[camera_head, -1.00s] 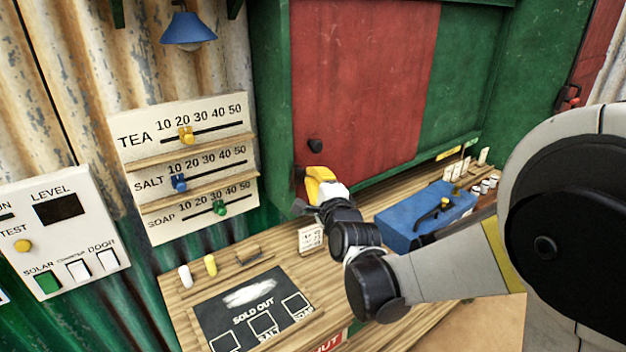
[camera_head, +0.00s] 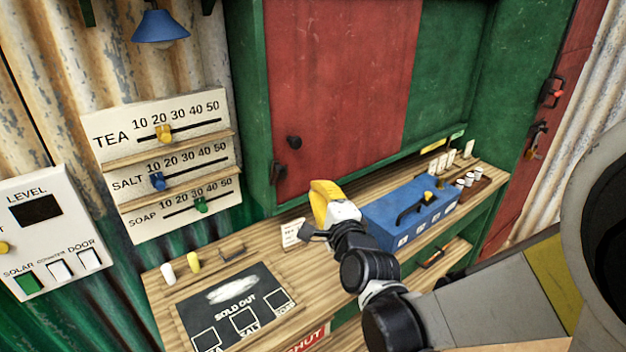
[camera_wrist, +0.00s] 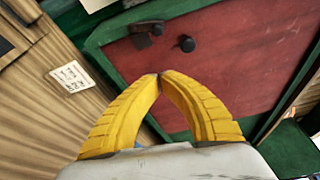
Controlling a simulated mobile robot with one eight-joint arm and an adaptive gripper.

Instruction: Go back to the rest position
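My gripper (camera_head: 322,192) shows yellow fingers above the counter, in front of the red door panel (camera_head: 335,90). In the wrist view my gripper (camera_wrist: 160,75) has its two yellow fingertips together, with nothing seen between them. The red panel (camera_wrist: 230,50) lies beyond the fingertips, with a dark round knob (camera_wrist: 187,43) and a dark latch (camera_wrist: 145,32). The gripper appears apart from the knob (camera_head: 294,142) and the latch (camera_head: 277,172) in the head view.
A blue box (camera_head: 415,212) with a handle stands on the wooden counter (camera_head: 265,243) right of my gripper. A small card (camera_head: 293,232) stands left of it. The price board (camera_head: 165,165) and switch panel (camera_head: 45,230) are on the left wall. A chalkboard (camera_head: 235,305) lies in front.

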